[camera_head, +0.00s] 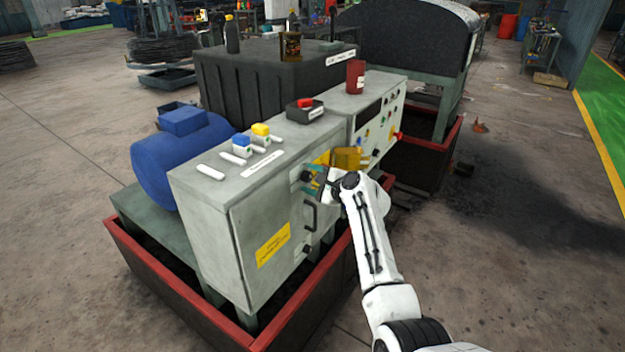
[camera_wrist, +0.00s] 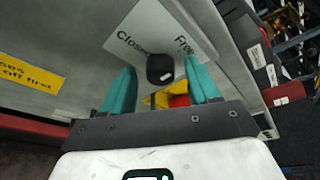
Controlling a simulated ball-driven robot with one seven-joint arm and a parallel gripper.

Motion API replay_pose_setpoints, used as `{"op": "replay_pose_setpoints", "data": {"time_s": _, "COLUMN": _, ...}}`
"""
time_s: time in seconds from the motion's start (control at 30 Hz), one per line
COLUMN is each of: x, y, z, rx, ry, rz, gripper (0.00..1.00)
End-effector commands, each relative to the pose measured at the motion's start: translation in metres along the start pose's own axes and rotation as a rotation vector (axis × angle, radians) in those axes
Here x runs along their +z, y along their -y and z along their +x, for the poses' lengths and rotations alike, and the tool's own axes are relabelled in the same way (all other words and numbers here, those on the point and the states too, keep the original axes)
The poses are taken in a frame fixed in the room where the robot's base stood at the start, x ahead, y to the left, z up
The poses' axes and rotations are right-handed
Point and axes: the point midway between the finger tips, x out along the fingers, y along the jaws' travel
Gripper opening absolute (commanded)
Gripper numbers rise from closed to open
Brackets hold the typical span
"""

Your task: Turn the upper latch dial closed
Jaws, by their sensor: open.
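The upper latch dial (camera_head: 305,176) is a black knob high on the front of the grey cabinet. In the wrist view the dial (camera_wrist: 160,68) sits on a white plate (camera_wrist: 158,30) lettered "Close…" on the left and "Free" on the right; its small white mark points to the lower right. My gripper (camera_wrist: 160,75) is open, with one teal finger on each side of the dial. I cannot tell whether the fingers touch it. In the head view my gripper (camera_head: 318,184) is at the dial, and my wrist hides part of the area.
A black door handle (camera_head: 310,213) and a lower black dial (camera_head: 307,249) are below on the cabinet (camera_head: 225,230). A yellow part (camera_head: 346,158) and a control panel (camera_head: 375,130) are close to the right. A red-rimmed tray (camera_head: 180,292) surrounds the base. The floor at right is mostly clear.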

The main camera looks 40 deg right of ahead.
Motion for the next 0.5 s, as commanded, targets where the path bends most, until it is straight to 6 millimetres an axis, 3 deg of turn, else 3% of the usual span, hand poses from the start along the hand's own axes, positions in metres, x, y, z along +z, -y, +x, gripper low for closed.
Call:
{"op": "replay_pose_setpoints", "data": {"time_s": 0.17, "x": 0.0, "y": 0.0002, "z": 0.0, "rx": 0.0, "ry": 0.0, "rz": 0.0, "gripper": 0.6}}
{"op": "replay_pose_setpoints", "data": {"time_s": 0.5, "x": 0.0, "y": 0.0001, "z": -0.0002, "rx": 0.0, "ry": 0.0, "rz": 0.0, "gripper": 0.28}}
